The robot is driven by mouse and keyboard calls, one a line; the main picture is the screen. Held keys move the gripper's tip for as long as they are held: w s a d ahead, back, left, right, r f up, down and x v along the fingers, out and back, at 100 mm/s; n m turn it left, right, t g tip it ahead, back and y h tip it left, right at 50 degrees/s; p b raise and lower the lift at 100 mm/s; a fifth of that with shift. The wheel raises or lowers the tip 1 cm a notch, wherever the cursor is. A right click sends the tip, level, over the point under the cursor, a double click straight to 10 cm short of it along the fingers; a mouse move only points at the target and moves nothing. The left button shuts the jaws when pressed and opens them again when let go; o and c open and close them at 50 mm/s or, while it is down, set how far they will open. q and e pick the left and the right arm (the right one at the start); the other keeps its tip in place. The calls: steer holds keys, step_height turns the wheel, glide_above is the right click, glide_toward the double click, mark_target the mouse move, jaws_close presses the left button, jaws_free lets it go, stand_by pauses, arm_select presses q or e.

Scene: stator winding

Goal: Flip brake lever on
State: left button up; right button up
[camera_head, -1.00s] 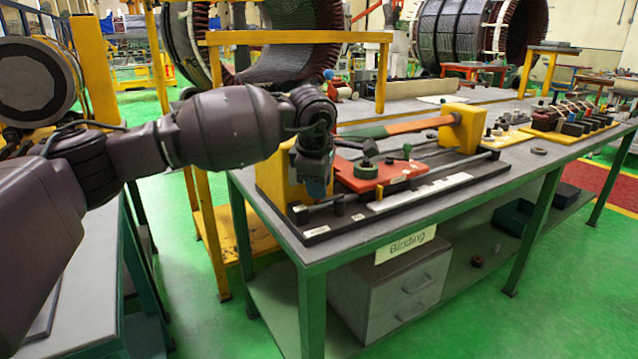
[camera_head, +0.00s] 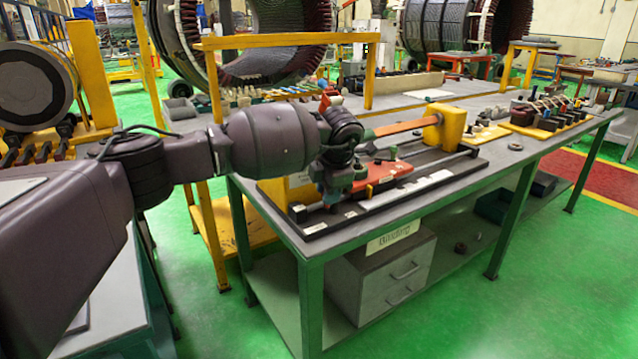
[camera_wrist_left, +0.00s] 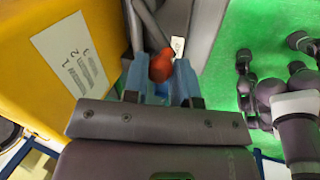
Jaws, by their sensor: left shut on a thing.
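My left gripper (camera_head: 331,198) is low over the near left part of the binding fixture (camera_head: 418,189) on the table. In the left wrist view its blue fingers (camera_wrist_left: 163,82) are shut on a small orange-red knob (camera_wrist_left: 161,66), which looks like the end of the brake lever. The lever's shaft and pivot cannot be made out. The red carriage (camera_head: 384,178) of the fixture is just right of the gripper, partly hidden by the wrist. My right gripper does not show in either view.
A yellow block (camera_wrist_left: 50,50) with a numbered label stands close beside the left gripper. A long orange bar (camera_head: 400,128) runs to a yellow end block (camera_head: 445,128). A rack with several parts (camera_head: 545,115) stands farther right. The table's front edge is near.

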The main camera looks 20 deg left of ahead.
arm_select(q)
steer(key=shift+w+d+n+g+y+p, duration=0.2)
steer(key=shift+d+n, duration=0.3)
steer(key=shift+n, duration=0.65)
steer(key=shift+w+d+n+g+y+p, duration=0.15)
steer(key=shift+d+n+g+p, duration=0.3)
steer(key=shift+n, duration=0.75)
steer(key=shift+w+d+n+g+y+p, duration=0.2)
steer(key=shift+d+n, duration=0.4)
steer(key=shift+n, duration=0.55)
steer(key=o, duration=0.9)
steer(key=shift+r, duration=0.1)
